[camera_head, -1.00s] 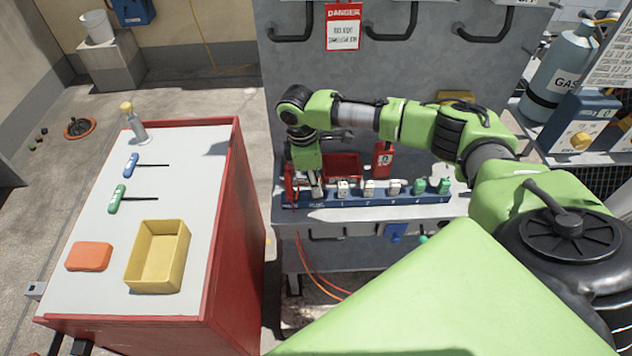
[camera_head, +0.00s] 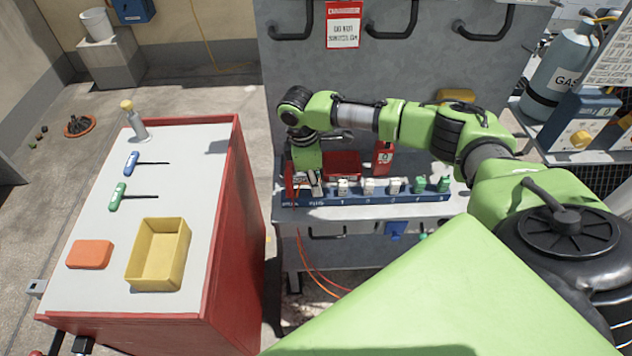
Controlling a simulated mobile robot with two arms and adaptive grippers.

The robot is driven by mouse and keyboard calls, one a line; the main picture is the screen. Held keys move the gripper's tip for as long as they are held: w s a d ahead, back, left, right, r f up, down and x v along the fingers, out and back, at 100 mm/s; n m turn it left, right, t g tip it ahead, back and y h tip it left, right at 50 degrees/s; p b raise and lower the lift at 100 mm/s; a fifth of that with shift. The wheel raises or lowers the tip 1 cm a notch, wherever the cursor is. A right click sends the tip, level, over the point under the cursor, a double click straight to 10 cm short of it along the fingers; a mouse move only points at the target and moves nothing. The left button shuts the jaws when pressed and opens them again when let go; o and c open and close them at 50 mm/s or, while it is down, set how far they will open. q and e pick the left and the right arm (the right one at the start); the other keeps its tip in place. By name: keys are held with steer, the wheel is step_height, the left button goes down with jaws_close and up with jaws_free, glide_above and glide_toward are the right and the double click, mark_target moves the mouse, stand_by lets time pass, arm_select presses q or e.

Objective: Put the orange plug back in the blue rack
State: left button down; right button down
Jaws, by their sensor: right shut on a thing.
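The blue rack (camera_head: 385,199) lies along the front of the grey bench, with several white and green plugs standing in it. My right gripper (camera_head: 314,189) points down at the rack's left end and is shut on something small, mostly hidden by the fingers. An orange cable (camera_head: 313,268) rises from below the bench edge towards this spot, which fits the orange plug being in the grip. I cannot tell whether the plug is seated in the rack or just above it. My left gripper is not in view.
A red tray (camera_head: 342,164) sits behind the rack. A gas cylinder (camera_head: 560,70) stands at the right.

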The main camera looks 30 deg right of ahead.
steer(key=shift+f, duration=0.45)
steer(key=c, duration=1.9)
jaws_free()
steer(key=shift+r, duration=0.15)
steer(key=r, duration=0.4)
steer(key=a+r, duration=0.1)
steer(key=r, duration=0.2)
steer(key=w+r, duration=0.1)
steer(key=r, duration=0.3)
steer(key=shift+a+r, duration=0.25)
steer(key=shift+r, duration=0.05)
